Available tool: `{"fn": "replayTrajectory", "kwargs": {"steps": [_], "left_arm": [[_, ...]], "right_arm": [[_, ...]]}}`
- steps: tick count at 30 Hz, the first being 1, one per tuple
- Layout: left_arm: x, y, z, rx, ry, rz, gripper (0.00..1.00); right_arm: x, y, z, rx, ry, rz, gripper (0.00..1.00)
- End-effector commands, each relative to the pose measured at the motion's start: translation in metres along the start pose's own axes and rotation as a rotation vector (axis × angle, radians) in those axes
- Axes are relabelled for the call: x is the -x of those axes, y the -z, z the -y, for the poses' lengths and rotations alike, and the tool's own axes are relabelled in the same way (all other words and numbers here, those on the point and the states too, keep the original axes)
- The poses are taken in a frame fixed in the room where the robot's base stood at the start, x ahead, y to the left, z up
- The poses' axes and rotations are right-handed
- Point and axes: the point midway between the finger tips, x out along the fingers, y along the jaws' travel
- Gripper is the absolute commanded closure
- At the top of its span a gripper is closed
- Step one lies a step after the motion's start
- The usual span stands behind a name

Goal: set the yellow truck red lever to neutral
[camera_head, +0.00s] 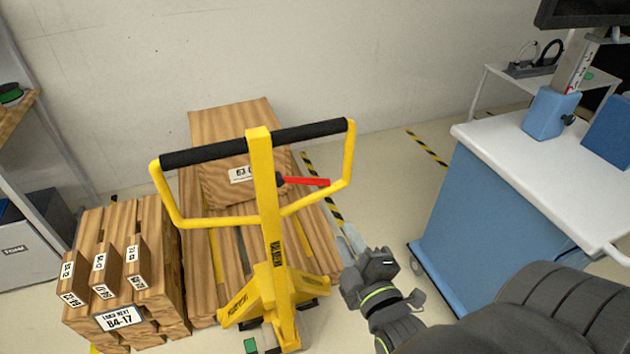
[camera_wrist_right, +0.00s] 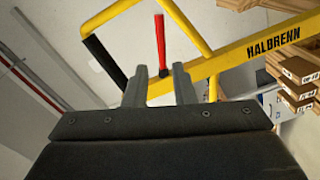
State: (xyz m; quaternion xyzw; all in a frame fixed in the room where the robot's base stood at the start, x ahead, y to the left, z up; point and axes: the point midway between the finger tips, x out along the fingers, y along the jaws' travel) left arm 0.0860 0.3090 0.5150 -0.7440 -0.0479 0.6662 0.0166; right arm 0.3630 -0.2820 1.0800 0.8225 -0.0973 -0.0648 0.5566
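The yellow truck (camera_head: 264,200) stands upright in the middle of the head view, its handle loop topped by a black grip bar (camera_head: 215,154). Its red lever (camera_head: 308,181) sticks out to the right from the mast, roughly level, inside the loop. My right gripper (camera_head: 352,243) is below and right of the lever, apart from it. In the right wrist view the gripper (camera_wrist_right: 160,78) is open, with nothing between its fingers; the red lever (camera_wrist_right: 160,42) shows beyond the fingertips, in line with the gap. My left gripper is not in view.
A wooden pallet with a labelled box (camera_head: 238,190) stands behind the truck. Stacked wooden blocks (camera_head: 125,262) are at left. A blue cart with a white top (camera_head: 500,150) stands at right. Some floor is free between the truck and the cart.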

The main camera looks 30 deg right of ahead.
Motion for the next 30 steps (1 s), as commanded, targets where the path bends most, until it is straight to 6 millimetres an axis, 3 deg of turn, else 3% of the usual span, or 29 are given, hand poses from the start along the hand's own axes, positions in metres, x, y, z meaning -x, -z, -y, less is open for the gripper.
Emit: {"fn": "replayTrajectory", "kwargs": {"steps": [11, 30], "left_arm": [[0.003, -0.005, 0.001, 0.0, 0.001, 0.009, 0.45], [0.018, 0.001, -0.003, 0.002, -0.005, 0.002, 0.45]], "right_arm": [[-0.038, 0.001, -0.001, 0.001, -0.001, -0.005, 0.76], [-0.147, 0.0, -0.002, 0.0, -0.001, 0.0, 0.76]]}}
